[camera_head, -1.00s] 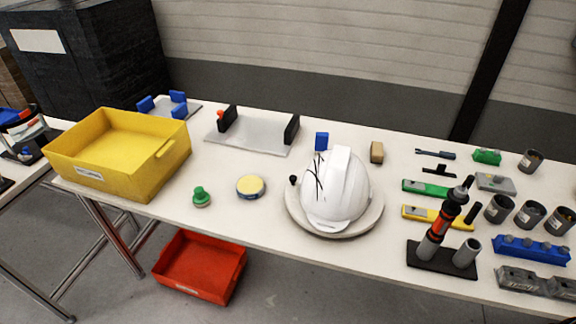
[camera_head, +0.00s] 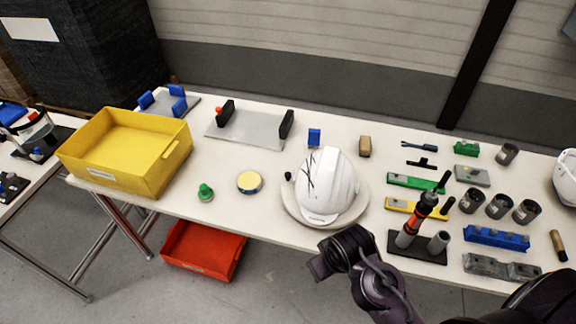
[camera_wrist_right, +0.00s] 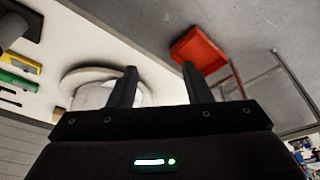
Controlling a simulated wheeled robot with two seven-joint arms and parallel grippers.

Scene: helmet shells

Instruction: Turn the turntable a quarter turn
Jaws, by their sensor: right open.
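A pale round turntable (camera_head: 291,209) sits near the front edge of the white table. A white helmet shell (camera_head: 332,184) with dark crack-like lines on its left side rests on it. A small black knob (camera_head: 288,176) stands at the turntable's left rim. My right gripper (camera_head: 318,266) is in front of the table edge, below the turntable and apart from it. In the right wrist view its two fingers (camera_wrist_right: 158,82) are spread with nothing between them, and the turntable (camera_wrist_right: 75,78) shows beyond the left finger. My left gripper is not in view.
A tool stand (camera_head: 418,246) with an orange-black driver stands right of the turntable, among grey cups and coloured blocks. A yellow bin (camera_head: 170,160), a green knob (camera_head: 205,192) and a yellow round tin (camera_head: 249,182) are left. A red bin (camera_head: 203,250) is on the floor.

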